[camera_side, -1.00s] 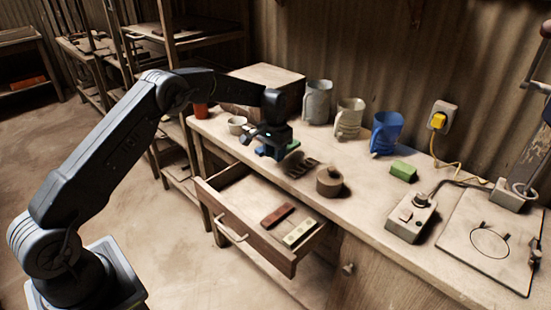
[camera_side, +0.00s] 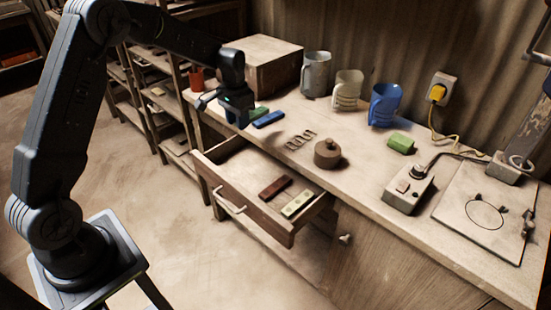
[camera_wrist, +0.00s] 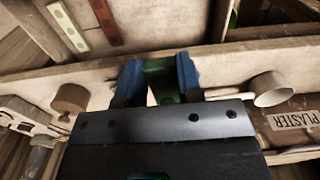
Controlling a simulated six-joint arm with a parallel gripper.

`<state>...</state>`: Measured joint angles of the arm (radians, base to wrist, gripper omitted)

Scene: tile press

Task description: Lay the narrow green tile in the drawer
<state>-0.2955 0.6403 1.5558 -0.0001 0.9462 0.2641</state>
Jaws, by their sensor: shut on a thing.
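Part of that green tile (camera_side: 260,112) sticks out to the right of the fingers in the side view. The drawer (camera_side: 222,163) is pulled open below the bench top. In it lie a dark red tile (camera_side: 275,188) and a pale yellow-green tile (camera_side: 297,204), side by side toward its right end. The drawer's left part is bare.
A green block (camera_side: 401,143), a blue mug (camera_side: 385,105) and a control box (camera_side: 409,190) stand farther right. A large box (camera_side: 262,65) stands behind my gripper. A white cup (camera_wrist: 273,89) shows in the wrist view.

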